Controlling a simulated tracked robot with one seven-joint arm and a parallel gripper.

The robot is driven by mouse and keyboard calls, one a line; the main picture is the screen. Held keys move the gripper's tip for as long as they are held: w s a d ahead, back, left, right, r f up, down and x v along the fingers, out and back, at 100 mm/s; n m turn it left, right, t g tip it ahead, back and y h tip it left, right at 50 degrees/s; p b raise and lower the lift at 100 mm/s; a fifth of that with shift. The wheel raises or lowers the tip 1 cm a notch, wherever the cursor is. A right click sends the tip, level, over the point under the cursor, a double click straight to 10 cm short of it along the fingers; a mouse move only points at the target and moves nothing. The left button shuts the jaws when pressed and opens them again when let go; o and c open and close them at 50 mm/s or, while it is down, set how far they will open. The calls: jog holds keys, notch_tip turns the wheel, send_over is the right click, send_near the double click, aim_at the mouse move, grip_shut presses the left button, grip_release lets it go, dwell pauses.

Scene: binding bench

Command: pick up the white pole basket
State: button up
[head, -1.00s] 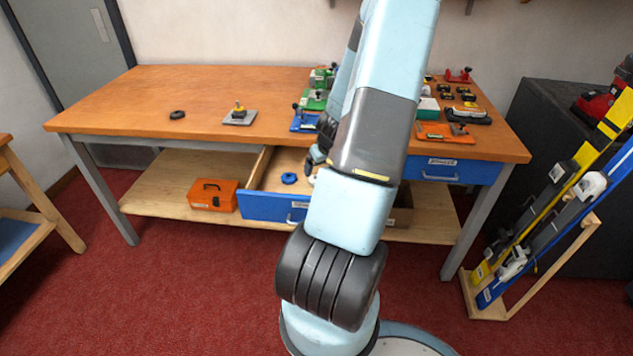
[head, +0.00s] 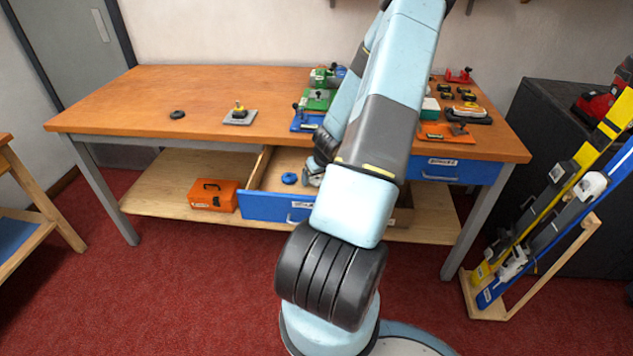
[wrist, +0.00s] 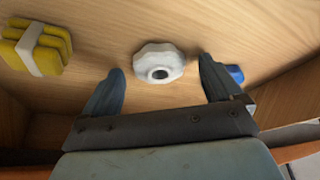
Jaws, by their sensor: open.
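The white pole basket (wrist: 158,62) is a small round white piece with a scalloped rim and a dark hole in its middle. It lies on the wooden floor of the open drawer (head: 270,206). My gripper (wrist: 160,66) is open in the wrist view, with one finger to each side of the basket and clear gaps between. The basket sits about level with the fingertips in the picture; I cannot tell the height left between them. In the head view my arm hides most of the gripper, and I cannot make out the basket surely.
A blue basket (head: 289,178) lies in the drawer; its edge (wrist: 234,74) shows just right of the right finger. A yellow banded stack (wrist: 36,47) lies at the left in the wrist view. Drawer walls enclose the space. The workbench top (head: 190,90) overhangs behind. An orange toolbox (head: 213,195) stands left.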

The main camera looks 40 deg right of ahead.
jog(key=c, duration=1.1)
